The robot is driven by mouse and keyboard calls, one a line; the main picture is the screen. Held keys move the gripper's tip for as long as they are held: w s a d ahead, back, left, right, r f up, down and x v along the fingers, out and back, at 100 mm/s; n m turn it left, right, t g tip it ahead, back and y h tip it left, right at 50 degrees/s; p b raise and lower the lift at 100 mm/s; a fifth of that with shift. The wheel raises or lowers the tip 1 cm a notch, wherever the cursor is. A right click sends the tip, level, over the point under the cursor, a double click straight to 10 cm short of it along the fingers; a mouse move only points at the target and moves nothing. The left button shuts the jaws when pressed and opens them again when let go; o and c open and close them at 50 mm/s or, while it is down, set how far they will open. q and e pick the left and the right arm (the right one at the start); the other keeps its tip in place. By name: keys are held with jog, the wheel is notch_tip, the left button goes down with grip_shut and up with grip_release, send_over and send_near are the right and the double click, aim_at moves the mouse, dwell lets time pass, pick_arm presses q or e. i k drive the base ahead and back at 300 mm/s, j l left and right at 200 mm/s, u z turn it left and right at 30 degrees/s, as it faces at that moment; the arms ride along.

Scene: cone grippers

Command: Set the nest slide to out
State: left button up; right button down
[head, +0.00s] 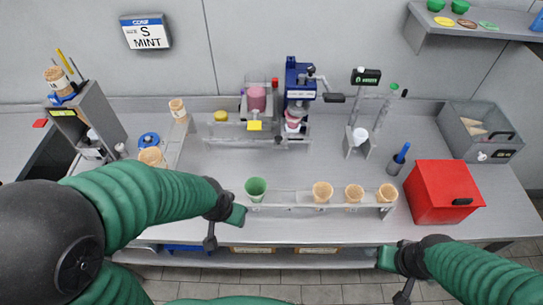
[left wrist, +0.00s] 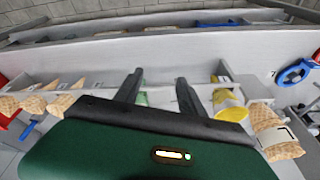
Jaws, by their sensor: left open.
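A grey rail (head: 225,130) with a yellow tab (head: 254,125) runs in front of the blue machine (head: 300,80). It looks like the nest slide, but I cannot tell its position. A cone with pink filling (head: 293,122) stands beneath the machine. My left gripper is over the counter's front left part, short of the rail and beside the green cup (head: 256,188). In the left wrist view its two black fingers (left wrist: 158,85) are apart with nothing between them. My right gripper (head: 396,270) hangs at the counter's front edge; its jaw state is unclear.
A front rack (head: 290,208) holds the green cup and several cones. A red box (head: 444,190) and a grey bin (head: 480,130) stand on the right. A tap stand (head: 360,140) is right of the machine. The counter's middle (head: 225,165) is clear.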

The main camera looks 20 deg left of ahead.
aim_at(281, 141)
jog(key=z, duration=0.65)
jog(key=i+z, duration=0.1)
jog(key=z, duration=1.95)
jog(key=j+z, duration=0.15)
jog(key=z, duration=0.5)
jog(key=j+z, duration=0.1)
jog(key=z, duration=1.25)
jog(key=j+z, duration=0.15)
jog(key=z, duration=0.5)
jog(key=u, duration=0.75)
jog(key=k+j+u, duration=0.1)
jog(key=u, duration=1.35)
jog(key=j+u, duration=0.2)
jog(key=u, duration=0.55)
jog(key=j+u, duration=0.1)
jog(key=u, duration=0.65)
jog(key=j+u, duration=0.1)
jog(key=u, duration=1.35)
jog(key=i+j+u, duration=0.1)
jog(key=u, duration=0.65)
